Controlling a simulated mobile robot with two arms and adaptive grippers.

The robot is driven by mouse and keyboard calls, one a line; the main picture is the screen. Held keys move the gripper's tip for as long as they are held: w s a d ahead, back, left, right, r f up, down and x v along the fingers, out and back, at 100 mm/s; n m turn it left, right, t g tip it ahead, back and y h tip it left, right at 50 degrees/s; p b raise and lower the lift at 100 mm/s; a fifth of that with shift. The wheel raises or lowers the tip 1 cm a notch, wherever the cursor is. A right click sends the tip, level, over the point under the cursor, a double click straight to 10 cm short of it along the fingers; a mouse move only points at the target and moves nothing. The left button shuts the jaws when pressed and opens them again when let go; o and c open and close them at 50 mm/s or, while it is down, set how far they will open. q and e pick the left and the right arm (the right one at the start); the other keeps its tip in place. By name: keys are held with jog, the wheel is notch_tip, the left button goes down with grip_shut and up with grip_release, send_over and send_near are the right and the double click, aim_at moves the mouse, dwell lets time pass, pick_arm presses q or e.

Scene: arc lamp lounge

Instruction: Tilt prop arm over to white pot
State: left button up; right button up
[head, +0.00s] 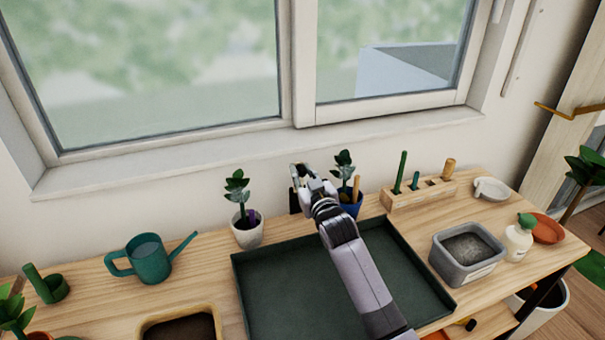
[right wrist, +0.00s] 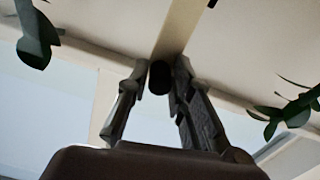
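The white pot (head: 248,234) stands upright behind the tray's left corner and holds a small leafy plant and a purple marker. A dark upright piece (head: 294,201), apparently part of the prop, stands between it and the blue pot (head: 352,207). My right gripper (head: 302,172) is above this piece, hiding most of the prop. In the right wrist view, a pale bar (right wrist: 181,28), apparently the prop arm, runs to a dark round end (right wrist: 160,76) between my fingertips. The fingers close in on both sides of that end. My left gripper is out of view.
A dark green tray (head: 262,318) lies under my right arm. A teal watering can (head: 150,262) stands left, a wooden tool holder (head: 405,202) and grey bin (head: 467,278) right. The window wall rises close behind the pots.

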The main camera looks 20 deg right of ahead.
grip_shut()
dwell(0.3)
jog(key=shift+a, duration=0.1)
jog(key=a+f+n+b, duration=0.1)
jog(key=a+f+n, duration=0.3)
jog(key=a+n, duration=0.3)
jog(key=shift+f+n, duration=0.15)
jog(key=shift+n, duration=2.35)
jog(key=shift+a, duration=0.1)
jog(key=o, duration=0.5)
grip_release()
